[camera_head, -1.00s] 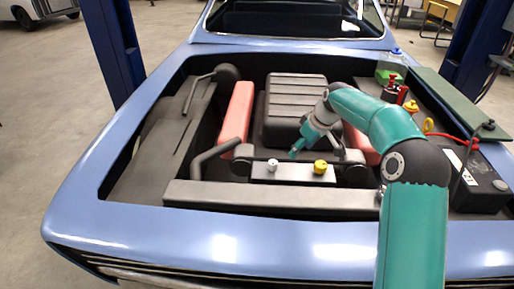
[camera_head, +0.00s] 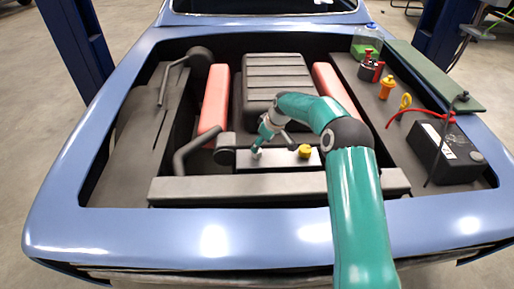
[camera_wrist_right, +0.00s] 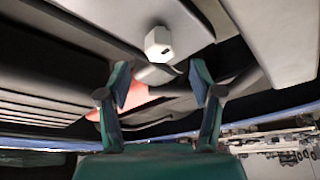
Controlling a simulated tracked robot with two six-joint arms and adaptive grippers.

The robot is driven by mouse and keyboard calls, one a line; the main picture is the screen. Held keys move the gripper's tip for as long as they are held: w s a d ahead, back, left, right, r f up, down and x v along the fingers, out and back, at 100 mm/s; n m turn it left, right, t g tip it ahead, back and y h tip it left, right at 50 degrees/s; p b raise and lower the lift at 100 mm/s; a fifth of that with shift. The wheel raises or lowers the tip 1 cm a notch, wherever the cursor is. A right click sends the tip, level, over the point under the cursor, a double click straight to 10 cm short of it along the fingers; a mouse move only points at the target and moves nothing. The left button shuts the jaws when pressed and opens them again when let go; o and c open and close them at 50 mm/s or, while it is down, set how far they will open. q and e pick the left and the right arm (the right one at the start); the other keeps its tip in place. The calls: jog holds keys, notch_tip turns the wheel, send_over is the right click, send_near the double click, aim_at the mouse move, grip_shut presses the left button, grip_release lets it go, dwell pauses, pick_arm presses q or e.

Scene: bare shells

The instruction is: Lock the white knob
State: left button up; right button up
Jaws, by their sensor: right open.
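The white knob (camera_head: 256,153) sits at the left part of a pale grey panel (camera_head: 280,159) at the front of the engine bay. A yellow knob (camera_head: 305,151) sits on the same panel to its right. My right gripper (camera_head: 263,143) is beside and above the white knob, partly covering it in the head view. In the right wrist view the white knob (camera_wrist_right: 158,44) shows a small dark mark. It lies ahead of the two spread, empty fingers (camera_wrist_right: 160,85), between them sideways. My left gripper is out of view.
The dark ribbed engine cover (camera_head: 275,90) stands behind the panel, with red covers (camera_head: 214,100) beside it. A grey crossbar (camera_head: 230,188) runs in front. A black battery (camera_head: 436,155), red cable and orange cap (camera_head: 386,89) are at the right.

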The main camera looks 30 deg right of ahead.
aim_at(257, 154)
jog(key=shift+p+x, duration=0.55)
jog(key=shift+x, duration=2.15)
jog(key=shift+w, duration=0.1)
